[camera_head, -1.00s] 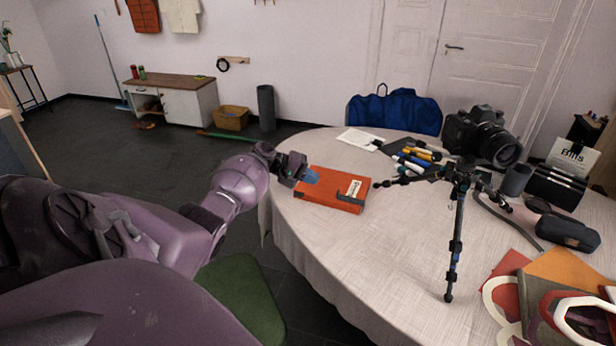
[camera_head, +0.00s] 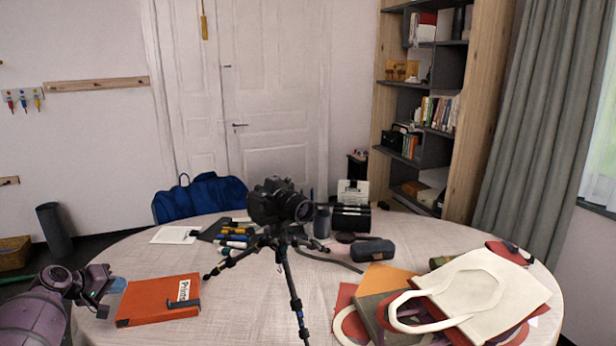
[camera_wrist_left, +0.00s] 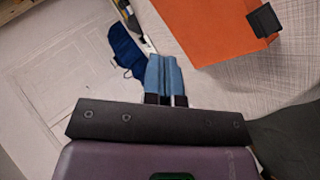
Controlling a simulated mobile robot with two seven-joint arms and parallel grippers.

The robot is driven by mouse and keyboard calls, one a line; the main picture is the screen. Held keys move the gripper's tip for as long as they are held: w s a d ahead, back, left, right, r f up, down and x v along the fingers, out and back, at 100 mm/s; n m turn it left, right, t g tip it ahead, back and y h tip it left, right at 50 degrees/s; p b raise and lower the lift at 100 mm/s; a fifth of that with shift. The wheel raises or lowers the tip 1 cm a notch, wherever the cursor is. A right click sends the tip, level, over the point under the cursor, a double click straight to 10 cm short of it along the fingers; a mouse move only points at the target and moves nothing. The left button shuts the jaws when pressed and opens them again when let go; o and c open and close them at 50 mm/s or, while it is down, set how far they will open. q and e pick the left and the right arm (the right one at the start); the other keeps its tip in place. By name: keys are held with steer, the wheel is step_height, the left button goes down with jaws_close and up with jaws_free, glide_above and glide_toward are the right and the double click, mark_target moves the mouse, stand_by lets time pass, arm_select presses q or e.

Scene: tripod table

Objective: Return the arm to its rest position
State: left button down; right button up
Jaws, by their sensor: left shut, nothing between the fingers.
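My left gripper (camera_head: 117,286) is at the lower left of the head view, beside the left end of the orange box (camera_head: 160,301) on the round table (camera_head: 240,330). In the left wrist view its blue fingertips (camera_wrist_left: 165,75) are together with nothing between them. The orange box (camera_wrist_left: 215,25), with a dark clasp, shows at the top of that view. I cannot tell the exact gap between the fingers and the box. My left arm (camera_head: 45,308) reaches in from the left edge. My right gripper is not in view.
A black camera (camera_head: 277,202) on a tripod (camera_head: 290,278) stands mid-table. Bare cloth lies between box and tripod.

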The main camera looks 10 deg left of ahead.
arm_select(q)
steer(key=s+d+f+m+t+y, duration=0.1)
steer(key=s+d+f+m, duration=0.1)
steer(key=d, duration=0.4)
steer(key=s+d+f+m+t+y, duration=0.1)
steer(key=s+d+f+m+y, duration=0.1)
steer(key=s+d+m, duration=0.2)
steer(key=s+d+f+m+t+y, duration=0.1)
steer(key=s+d+f+m, duration=0.1)
steer(key=s+d, duration=0.4)
steer(key=shift+s+d+f+m, duration=0.15)
steer(key=shift+d+m, duration=0.75)
steer(key=shift+d, duration=0.95)
steer(key=s+d+f, duration=0.2)
steer(key=s+d, duration=0.1)
steer(key=s, duration=0.5)
steer(key=s+d+f+g, duration=0.1)
steer(key=s+d+f, duration=0.2)
steer(key=s, duration=0.5)
steer(key=s+d+f+g, duration=0.1)
steer(key=s+d+f, duration=0.2)
steer(key=s, duration=0.5)
steer(key=shift+d+f, duration=0.2)
steer(key=shift+d, duration=0.55)
